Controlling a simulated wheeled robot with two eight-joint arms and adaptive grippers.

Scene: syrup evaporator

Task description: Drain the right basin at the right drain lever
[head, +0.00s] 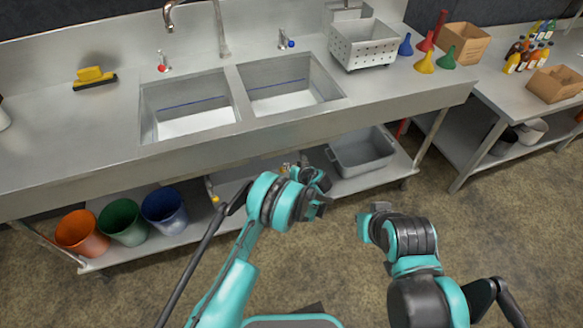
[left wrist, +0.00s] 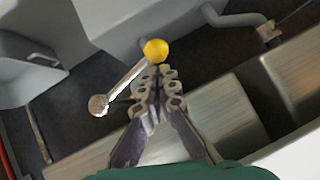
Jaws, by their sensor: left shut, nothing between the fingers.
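The right basin (head: 286,98) and left basin (head: 192,116) sit side by side in the steel sink counter. In the left wrist view a metal lever (left wrist: 122,84) with a yellow ball knob (left wrist: 156,50) shows under the sink. My left gripper (left wrist: 160,74) is shut and empty, its fingertips close to the knob; whether they touch it I cannot tell. In the head view my left gripper (head: 310,174) is below the counter's front edge, beneath the right basin. My right arm's end (head: 373,219) is low at the right, its fingers not clear.
A grey bin (head: 362,156) stands on the lower shelf right of my left gripper. Orange (head: 82,233), green (head: 122,221) and blue (head: 165,210) buckets stand at the left. The counter's front edge (head: 230,148) overhangs. The floor at right is free.

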